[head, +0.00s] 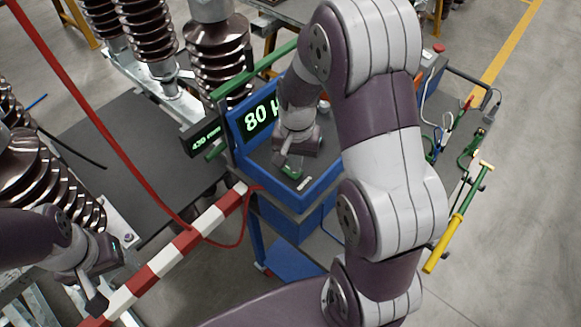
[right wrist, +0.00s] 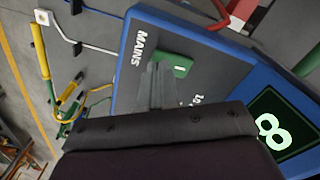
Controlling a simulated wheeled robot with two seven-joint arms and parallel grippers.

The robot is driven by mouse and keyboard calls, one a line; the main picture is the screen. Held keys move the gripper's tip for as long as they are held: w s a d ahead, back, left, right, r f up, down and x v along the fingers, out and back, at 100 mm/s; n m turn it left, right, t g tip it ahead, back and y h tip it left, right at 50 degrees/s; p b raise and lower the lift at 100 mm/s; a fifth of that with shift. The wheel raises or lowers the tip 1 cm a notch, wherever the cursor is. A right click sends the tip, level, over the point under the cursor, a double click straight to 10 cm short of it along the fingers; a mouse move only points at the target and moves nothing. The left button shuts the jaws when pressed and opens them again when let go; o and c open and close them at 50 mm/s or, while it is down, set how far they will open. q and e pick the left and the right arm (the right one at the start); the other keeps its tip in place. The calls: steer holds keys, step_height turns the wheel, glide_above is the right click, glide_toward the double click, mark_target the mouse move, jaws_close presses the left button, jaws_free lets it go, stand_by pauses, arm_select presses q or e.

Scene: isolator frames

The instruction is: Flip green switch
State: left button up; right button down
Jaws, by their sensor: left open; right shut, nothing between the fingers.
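The green switch (right wrist: 176,64) sits beside the white MAINS label on the dark panel of a blue-framed console. It also shows in the head view (head: 291,172), just below my right gripper (head: 281,160). In the right wrist view, the fingers of my right gripper (right wrist: 157,80) are shut with nothing between them, their tips overlapping the switch's near side. I cannot tell whether they touch it. My left gripper (head: 97,304) is open and empty at the lower left, far from the console, near a red-and-white barrier bar.
The console (head: 318,187) has a lit display (head: 258,117) reading 80. A red-and-white bar (head: 160,262) crosses at the lower left. Brown ribbed insulators (head: 220,50) stand behind. Coloured cables and a yellow-green rod (head: 456,222) are at the right. Grey floor lies beyond.

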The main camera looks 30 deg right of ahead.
steer(key=shift+f+b, duration=0.5)
steer(key=shift+f, duration=0.3)
steer(key=shift+s, duration=0.1)
step_height(320, 180, up, 7)
steer(key=p, duration=0.7)
steer(key=shift+r, duration=0.1)
stand_by(0.3)
steer(key=shift+s+f+n, duration=0.25)
steer(key=shift+f+n, duration=0.05)
steer(key=shift+n, duration=0.3)
steer(key=s+a+f+n+t+b, duration=0.1)
steer(key=s+a+f+n+b, duration=0.2)
steer(key=s+a+n+b, duration=0.2)
steer(key=shift+s+f+n+b, duration=0.2)
steer(key=shift+s+n+b, duration=0.5)
steer(key=shift+s+b, duration=0.85)
